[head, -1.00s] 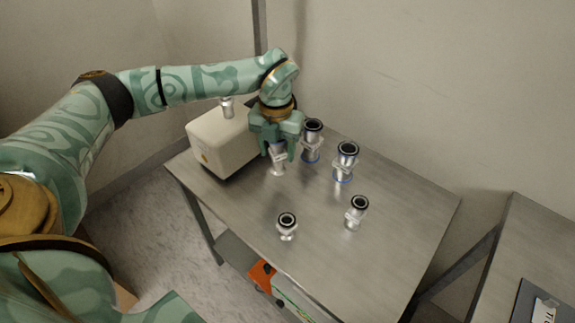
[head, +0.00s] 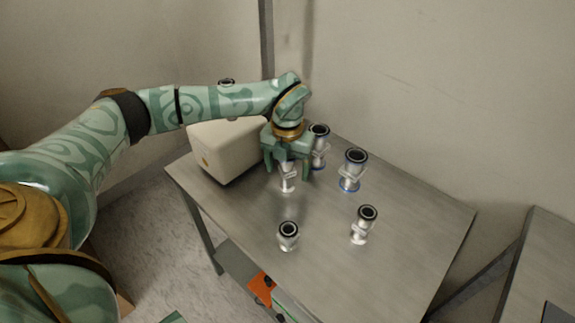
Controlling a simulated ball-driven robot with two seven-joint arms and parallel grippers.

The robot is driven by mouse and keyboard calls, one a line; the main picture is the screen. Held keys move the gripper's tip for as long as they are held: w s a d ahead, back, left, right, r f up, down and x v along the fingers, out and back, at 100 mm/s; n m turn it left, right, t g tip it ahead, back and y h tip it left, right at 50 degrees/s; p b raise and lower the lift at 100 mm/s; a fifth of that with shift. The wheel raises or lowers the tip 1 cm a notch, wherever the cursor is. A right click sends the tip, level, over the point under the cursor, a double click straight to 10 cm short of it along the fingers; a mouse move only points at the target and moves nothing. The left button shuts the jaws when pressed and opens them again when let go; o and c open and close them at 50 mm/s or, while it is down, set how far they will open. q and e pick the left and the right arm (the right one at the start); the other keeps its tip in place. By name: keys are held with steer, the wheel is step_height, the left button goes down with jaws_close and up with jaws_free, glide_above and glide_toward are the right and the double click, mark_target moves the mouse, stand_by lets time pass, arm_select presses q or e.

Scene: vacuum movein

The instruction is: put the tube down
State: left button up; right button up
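A silver metal tube (head: 288,181) stands upright on the grey metal table (head: 330,275), beside the cream box. My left gripper (head: 288,169) is directly above it, pointing down. Its two fingers are spread on either side of the tube's upper part, with gaps showing between fingers and tube. The gripper body hides the tube's top. My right gripper is not in view.
The cream box (head: 226,154) is left of the tube, with a fitting (head: 226,82) partly behind my arm. Flanged fittings stand close behind right (head: 320,148), right (head: 352,171), front right (head: 364,225) and front (head: 288,236). The table's right front is clear.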

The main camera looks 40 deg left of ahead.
arm_select(q)
steer(key=shift+r, duration=0.15)
step_height(320, 180, up, 5)
steer(key=p, duration=0.2)
steer(key=shift+p, duration=0.3)
step_height(320, 180, up, 6)
steer(key=p, duration=0.2)
steer(key=shift+r+p, duration=0.2)
steer(key=shift+p, duration=0.2)
steer(key=shift+r, duration=0.4)
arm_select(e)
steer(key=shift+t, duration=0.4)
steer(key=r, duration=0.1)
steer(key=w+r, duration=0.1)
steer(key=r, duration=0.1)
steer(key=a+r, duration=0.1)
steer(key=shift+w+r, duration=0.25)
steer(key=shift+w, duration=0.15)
arm_select(q)
steer(key=shift+f, duration=0.1)
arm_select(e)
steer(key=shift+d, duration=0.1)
